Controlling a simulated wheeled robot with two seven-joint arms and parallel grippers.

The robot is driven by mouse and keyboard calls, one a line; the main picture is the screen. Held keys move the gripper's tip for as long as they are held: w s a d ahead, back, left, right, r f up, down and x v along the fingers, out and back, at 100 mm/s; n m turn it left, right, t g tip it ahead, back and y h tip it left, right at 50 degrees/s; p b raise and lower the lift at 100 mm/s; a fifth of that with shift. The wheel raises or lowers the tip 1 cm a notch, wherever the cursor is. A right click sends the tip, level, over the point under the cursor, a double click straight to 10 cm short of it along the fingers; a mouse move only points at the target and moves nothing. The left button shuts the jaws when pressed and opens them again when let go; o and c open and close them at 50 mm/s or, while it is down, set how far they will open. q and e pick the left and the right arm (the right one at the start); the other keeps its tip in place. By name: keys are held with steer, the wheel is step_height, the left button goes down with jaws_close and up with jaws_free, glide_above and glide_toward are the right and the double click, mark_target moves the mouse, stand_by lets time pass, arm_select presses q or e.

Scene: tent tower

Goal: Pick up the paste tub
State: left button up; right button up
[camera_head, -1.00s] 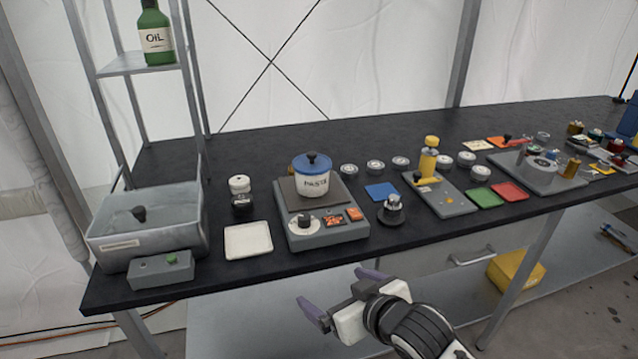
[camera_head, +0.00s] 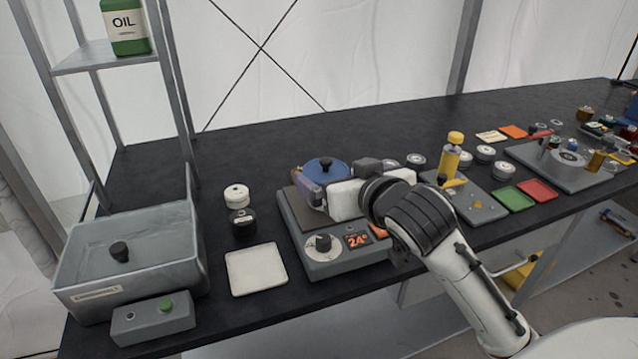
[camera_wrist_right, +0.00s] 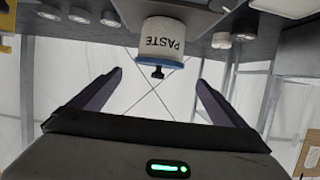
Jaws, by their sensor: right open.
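The paste tub is white with a blue lid (camera_head: 325,170) and a dark knob. It stands on the grey heating plate device (camera_head: 318,264). In the head view my right gripper (camera_head: 338,178) is in front of the tub and hides most of its body. In the right wrist view the tub (camera_wrist_right: 163,40) appears upside down, its "PASTE" label facing the camera, ahead of and centred between the two spread fingers (camera_wrist_right: 160,78). The right gripper is open and empty; I cannot tell whether a finger touches the tub. My left gripper is out of view.
A white square tray (camera_head: 256,270) lies left of the device, with a grey basin (camera_head: 130,255) beyond it. Small jars (camera_head: 238,196) stand behind the tray. A yellow bottle (camera_head: 451,160) and several round tins are to the right. The black table's back is clear.

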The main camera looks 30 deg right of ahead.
mark_target(327, 170)
steer(key=x, duration=0.7)
steer(key=shift+d+f, duration=0.1)
steer(key=shift+f, duration=0.35)
steer(key=shift+r, duration=0.1)
steer(key=c, duration=1.3)
